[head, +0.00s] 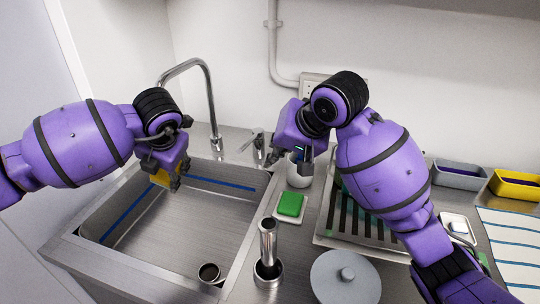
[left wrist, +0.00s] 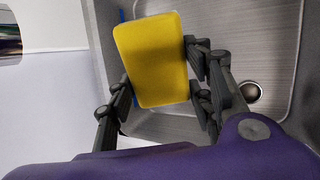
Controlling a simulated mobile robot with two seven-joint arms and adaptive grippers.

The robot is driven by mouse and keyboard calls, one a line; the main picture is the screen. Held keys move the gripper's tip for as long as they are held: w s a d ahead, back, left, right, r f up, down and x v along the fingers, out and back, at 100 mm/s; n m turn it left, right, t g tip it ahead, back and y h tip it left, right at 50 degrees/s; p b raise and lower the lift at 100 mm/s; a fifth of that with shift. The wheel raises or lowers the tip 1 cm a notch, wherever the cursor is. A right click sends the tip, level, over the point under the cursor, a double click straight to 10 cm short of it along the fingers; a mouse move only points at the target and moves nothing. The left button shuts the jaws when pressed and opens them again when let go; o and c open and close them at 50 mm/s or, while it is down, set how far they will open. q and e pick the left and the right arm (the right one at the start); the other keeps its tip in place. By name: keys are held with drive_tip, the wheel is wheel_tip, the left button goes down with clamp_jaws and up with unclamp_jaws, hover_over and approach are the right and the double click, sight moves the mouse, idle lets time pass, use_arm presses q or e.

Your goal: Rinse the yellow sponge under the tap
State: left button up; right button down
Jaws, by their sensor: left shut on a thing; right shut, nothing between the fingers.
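My left gripper (head: 170,178) is shut on the yellow sponge (head: 160,178) above the back left part of the steel sink (head: 180,225). In the left wrist view the sponge (left wrist: 152,60) is held between the fingers, its broad face toward the camera. The tap (head: 209,95) arches from behind the sink, and its spout end is to the right of the sponge, apart from it. No water is visible at the spout. A small lever (head: 254,142) stands right of the tap. My right gripper (head: 303,155) is shut and empty by a white cup (head: 299,174), partly hidden by its own wrist.
A green sponge (head: 290,204) lies on a small dish right of the sink. A steel cylinder (head: 268,245) and a grey round lid (head: 345,283) stand in front. A drying rack (head: 335,226) is under my right arm. The sink's middle is clear.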

drive_tip(key=shift+s+r, duration=0.1)
